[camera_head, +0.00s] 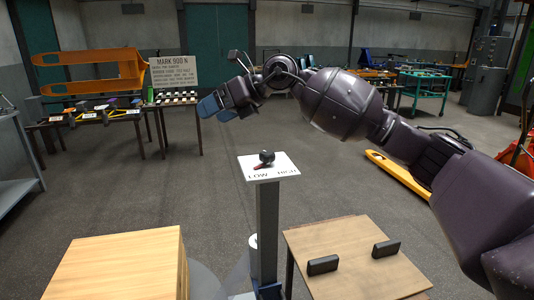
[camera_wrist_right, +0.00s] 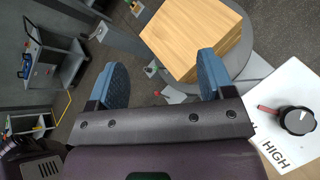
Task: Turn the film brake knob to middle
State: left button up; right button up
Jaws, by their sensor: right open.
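The black film brake knob (camera_head: 266,157) sits on a white plate (camera_head: 288,164) on top of a grey post. The plate is lettered LOW on the left and HIGH on the right. A red pointer (camera_head: 261,166) extends from the knob toward the LOW side. My right gripper (camera_head: 218,109) has blue fingertips and hangs above and to the left of the plate, apart from the knob. In the wrist view my right gripper (camera_wrist_right: 164,82) is open and empty, and the knob (camera_wrist_right: 297,120) shows to the right of its fingers. My left gripper is not in view.
A wooden-topped block (camera_head: 115,265) stands at the front left. A wooden table (camera_head: 350,262) with two dark blocks stands at the front right. A MARK 900 N sign (camera_head: 174,71) and laden tables stand behind.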

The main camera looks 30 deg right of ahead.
jog(key=w+d+f+h, duration=0.1)
jog(key=d+f+h, duration=0.1)
jog(key=d+h, duration=0.45)
jog(key=m+g+h, duration=0.2)
jog(key=h, duration=0.1)
send_near(267, 153)
jog(key=b+x, duration=0.1)
jog(key=x, duration=0.9)
jog(key=shift+w+d+b, duration=0.1)
jog(key=shift+b, duration=0.3)
jog(key=c, duration=0.9)
